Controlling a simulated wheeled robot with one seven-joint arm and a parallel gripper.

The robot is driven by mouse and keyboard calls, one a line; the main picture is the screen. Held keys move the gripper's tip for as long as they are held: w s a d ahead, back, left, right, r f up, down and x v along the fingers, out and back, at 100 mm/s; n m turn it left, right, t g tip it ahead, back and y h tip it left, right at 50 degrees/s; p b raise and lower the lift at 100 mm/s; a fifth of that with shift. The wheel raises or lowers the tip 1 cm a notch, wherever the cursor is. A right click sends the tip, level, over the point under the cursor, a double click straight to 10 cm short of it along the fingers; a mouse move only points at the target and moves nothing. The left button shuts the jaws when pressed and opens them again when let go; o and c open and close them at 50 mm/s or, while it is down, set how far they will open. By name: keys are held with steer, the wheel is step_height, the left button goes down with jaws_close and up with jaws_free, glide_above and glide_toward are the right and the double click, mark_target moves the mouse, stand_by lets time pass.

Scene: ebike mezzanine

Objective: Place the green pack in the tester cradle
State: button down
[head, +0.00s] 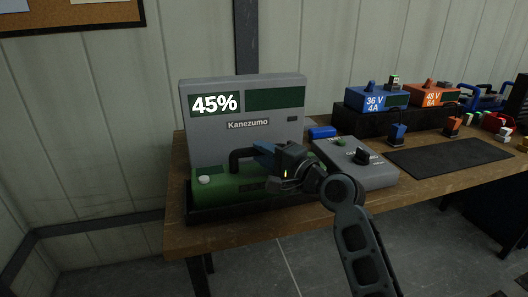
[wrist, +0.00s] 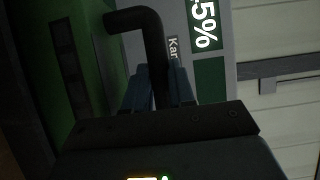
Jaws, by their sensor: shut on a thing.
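The green pack (head: 225,186) lies lengthwise in the dark tester cradle (head: 232,215), in front of the grey tester panel (head: 270,140) that reads 45% and Kanezumo. My gripper (head: 263,152) is shut on the pack's black handle (head: 238,157), at its right part. In the wrist view the two blue fingers (wrist: 160,90) close around the black handle (wrist: 150,35), with the green pack (wrist: 95,60) beside it at the left. The pack looks level in the head view. My gripper and arm hide its right end, and I cannot tell if it is fully seated.
A grey box (head: 365,172) with a black knob and green button stands right of the cradle. A dark mat (head: 450,157) lies further right. Blue (head: 375,98) and orange (head: 432,93) chargers stand on a black shelf behind. The wooden bench's front edge is close to the cradle.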

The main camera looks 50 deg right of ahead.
steer(key=shift+r, duration=0.25)
steer(key=c, duration=1.3)
jaws_free()
steer(key=shift+f, duration=0.35)
steer(key=o, duration=0.4)
steer(key=shift+c, duration=0.2)
